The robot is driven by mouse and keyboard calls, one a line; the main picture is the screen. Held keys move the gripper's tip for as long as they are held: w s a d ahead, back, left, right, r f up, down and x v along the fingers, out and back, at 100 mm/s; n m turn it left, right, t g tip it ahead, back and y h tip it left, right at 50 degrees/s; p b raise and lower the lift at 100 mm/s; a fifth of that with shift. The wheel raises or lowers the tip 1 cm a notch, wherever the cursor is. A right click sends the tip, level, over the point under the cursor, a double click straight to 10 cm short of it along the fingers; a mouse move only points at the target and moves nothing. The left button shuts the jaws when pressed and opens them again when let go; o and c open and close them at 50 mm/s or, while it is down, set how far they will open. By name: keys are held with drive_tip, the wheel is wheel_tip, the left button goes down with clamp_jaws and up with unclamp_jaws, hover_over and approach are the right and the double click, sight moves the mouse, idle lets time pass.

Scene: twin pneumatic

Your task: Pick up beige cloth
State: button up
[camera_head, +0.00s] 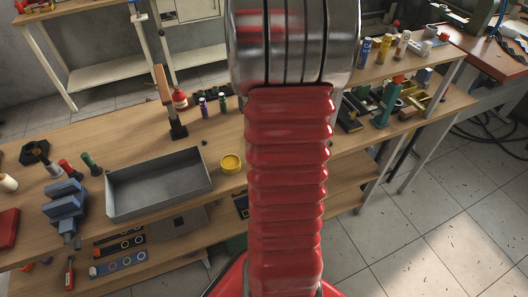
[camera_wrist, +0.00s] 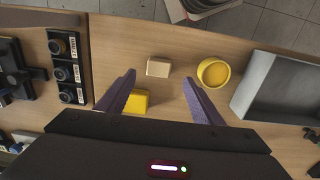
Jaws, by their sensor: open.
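A small beige folded piece that looks like the beige cloth (camera_wrist: 158,67) lies on the wooden bench in the wrist view. My gripper (camera_wrist: 159,81) is open above the bench, with its two purple fingers spread. The beige piece lies just beyond the fingertips, in line with the gap between them, and nothing is held. A yellow piece (camera_wrist: 139,101) lies nearer, partly behind the left finger. In the head view, my red arm covers the middle of the bench, and neither the cloth nor my gripper can be made out.
A yellow round container (camera_wrist: 213,72) stands right of the beige piece, and a grey metal tray (camera_wrist: 272,88) lies further right. Black parts (camera_wrist: 67,66) line the left side. In the head view, a blue vise (camera_head: 65,206) stands left of the tray. The bench's edge lies close beyond the beige piece.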

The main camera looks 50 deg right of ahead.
drive_tip(key=shift+f, duration=0.85)
drive_tip(key=shift+d+f, duration=0.1)
drive_tip(key=shift+f, duration=2.5)
drive_tip(key=c, duration=1.2)
drive_tip(key=shift+o, duration=0.2)
drive_tip(key=shift+r, duration=0.15)
wheel_tip(320, 180, up, 10)
